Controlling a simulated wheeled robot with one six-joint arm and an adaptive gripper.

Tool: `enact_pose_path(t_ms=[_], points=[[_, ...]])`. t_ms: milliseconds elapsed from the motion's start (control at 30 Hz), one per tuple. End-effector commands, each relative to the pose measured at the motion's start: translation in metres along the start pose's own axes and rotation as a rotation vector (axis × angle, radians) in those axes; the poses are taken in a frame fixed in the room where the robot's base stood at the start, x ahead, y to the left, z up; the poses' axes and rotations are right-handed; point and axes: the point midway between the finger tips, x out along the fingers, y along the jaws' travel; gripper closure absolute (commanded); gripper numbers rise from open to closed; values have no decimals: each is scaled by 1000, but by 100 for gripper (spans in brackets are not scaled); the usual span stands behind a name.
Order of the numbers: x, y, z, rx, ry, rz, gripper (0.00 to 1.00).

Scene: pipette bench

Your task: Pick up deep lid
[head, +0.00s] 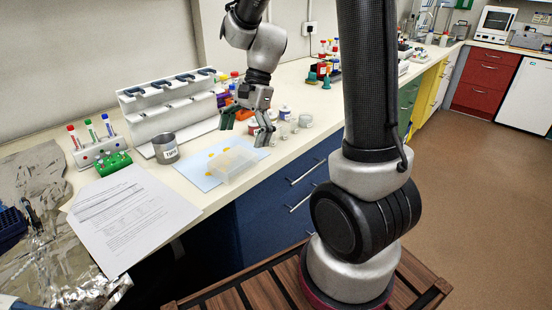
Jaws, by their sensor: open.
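A clear, shallow box-like piece (234,168), which looks like the deep lid, lies on a light blue mat (203,178) on the bench. Small yellow items show beside it and through it. My gripper (246,134) is open and empty, pointing down above the bench, just behind the clear piece in the picture. It is apart from the piece, and its exact height is hard to tell.
A grey metal cup (165,149) stands left of the mat. Small jars (285,114) stand right of my gripper. A white pipette rack (160,118) and a tube rack (97,150) stand behind. Paper sheets (132,212) lie at the front left.

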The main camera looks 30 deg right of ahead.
Motion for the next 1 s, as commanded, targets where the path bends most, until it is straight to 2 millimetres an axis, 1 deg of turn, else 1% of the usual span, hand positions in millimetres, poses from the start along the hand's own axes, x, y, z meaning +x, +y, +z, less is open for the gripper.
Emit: enact_pose_path(t_ms=[33, 100, 200, 333, 567, 800, 900, 1000], points=[[-3, -7, 3, 63, -7, -21, 0], [-5, -13, 6, 153, -20, -38, 0], [-4, -14, 9, 250, -31, -43, 0], [0, -14, 9, 311, -32, -40, 0], [26, -16, 10, 317, -32, -37, 0], [62, -24, 12, 317, -32, -37, 0], [71, -25, 12, 316, -30, -39, 0], [74, -25, 12, 316, -30, -40, 0]])
